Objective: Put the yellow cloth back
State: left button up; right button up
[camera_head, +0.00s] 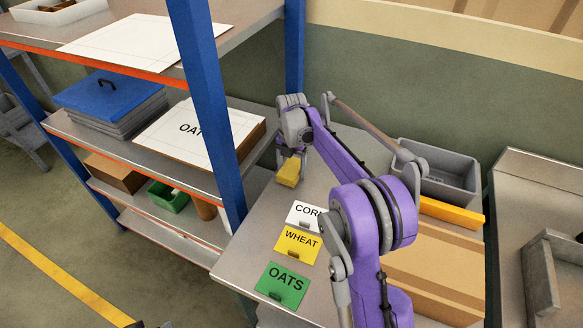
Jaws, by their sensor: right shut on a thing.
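The yellow cloth (289,172) shows as a small folded yellow block at the far end of the grey table, near the blue shelf post. My right gripper (290,156) is shut on it, with the cloth under the gripper. The gripper's fingers are largely hidden by its own body and wrist. I cannot tell whether the cloth touches the tabletop. My left gripper does not show.
CORN (305,214), WHEAT (298,244) and OATS (283,286) cards lie on the table (245,247). A grey bin (440,172), yellow bar (452,214) and cardboard box (435,268) are at the right. A shelf with blue posts (208,100) stands left.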

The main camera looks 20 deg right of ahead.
jog(key=shift+f, duration=0.1)
jog(key=shift+f, duration=0.15)
jog(key=o, duration=1.3)
